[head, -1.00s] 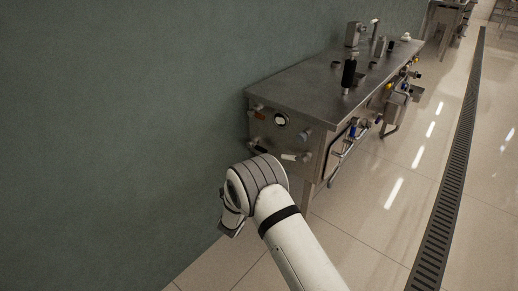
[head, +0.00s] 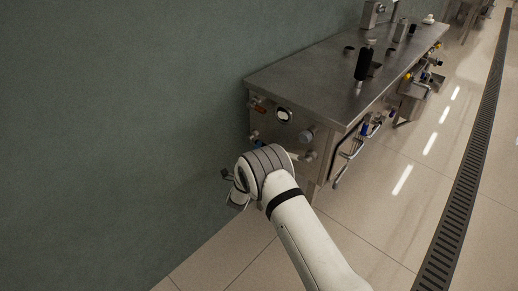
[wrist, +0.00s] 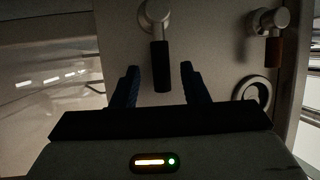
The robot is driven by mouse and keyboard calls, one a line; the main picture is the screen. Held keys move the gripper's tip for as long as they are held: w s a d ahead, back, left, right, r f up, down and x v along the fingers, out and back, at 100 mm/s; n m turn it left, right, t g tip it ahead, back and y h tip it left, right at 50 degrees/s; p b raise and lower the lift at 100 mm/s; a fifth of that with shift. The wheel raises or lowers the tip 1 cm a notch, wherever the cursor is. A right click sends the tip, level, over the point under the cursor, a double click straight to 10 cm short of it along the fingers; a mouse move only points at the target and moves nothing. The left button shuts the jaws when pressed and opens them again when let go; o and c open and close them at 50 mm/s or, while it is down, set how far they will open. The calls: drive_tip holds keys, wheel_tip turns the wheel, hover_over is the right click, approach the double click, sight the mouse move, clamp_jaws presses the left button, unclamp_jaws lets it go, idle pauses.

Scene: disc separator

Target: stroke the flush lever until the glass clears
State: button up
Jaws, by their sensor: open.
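A lever with a black grip (wrist: 160,65) and a round metal hub sticks out of the bench's end panel in the wrist view. My gripper (wrist: 160,72) is open, one dark finger on each side of this grip, with a gap on both sides. I cannot tell whether the grip lies at fingertip depth. A lever with a brown grip (wrist: 274,50) is at upper right. A round ringed glass (wrist: 252,93) is below it, dull grey inside. In the head view the glass (head: 284,115) looks pale, and my gripper (head: 235,190) is mostly hidden behind my wrist.
The steel bench (head: 300,82) carries a black-handled post (head: 364,64) and other fittings. A metal knob (head: 306,136) is on the same end panel. A green wall stands on the left. A floor drain (head: 465,190) runs along the open tiles on the right.

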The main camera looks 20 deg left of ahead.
drive_tip(key=shift+w+r, duration=0.25)
drive_tip(key=shift+w, duration=0.75)
clamp_jaws()
